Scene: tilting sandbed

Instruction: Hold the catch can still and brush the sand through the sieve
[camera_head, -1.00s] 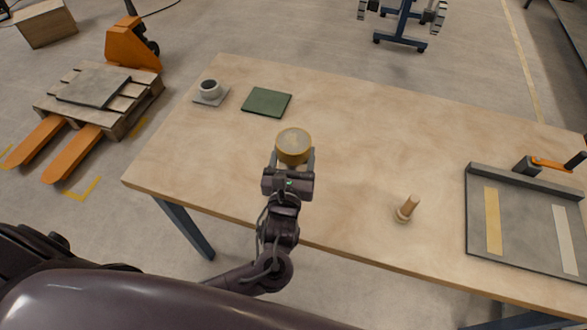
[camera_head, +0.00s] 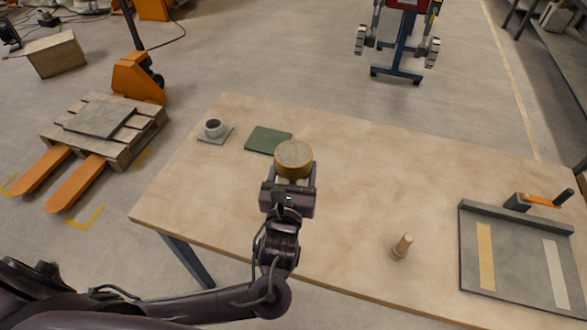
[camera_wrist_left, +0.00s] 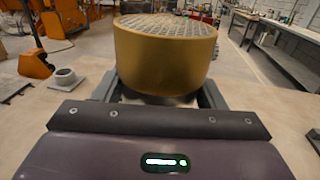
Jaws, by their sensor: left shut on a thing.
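The brass-coloured can (camera_head: 294,166) has a mesh sieve top (camera_wrist_left: 168,25) and stands upright, a little left of the table's middle. My left gripper (camera_head: 293,180) is shut on its lower part, with one finger on each side. In the left wrist view the can (camera_wrist_left: 165,62) fills the space just past the gripper. The can appears to be held above the table, but its underside is hidden. I cannot make out sand on the mesh. A wooden brush-like tool (camera_head: 403,246) stands upright on the table to the right, apart from the can. My right gripper is out of view.
A green mat (camera_head: 262,138) lies just beyond the can. The table's (camera_head: 350,190) middle is clear.

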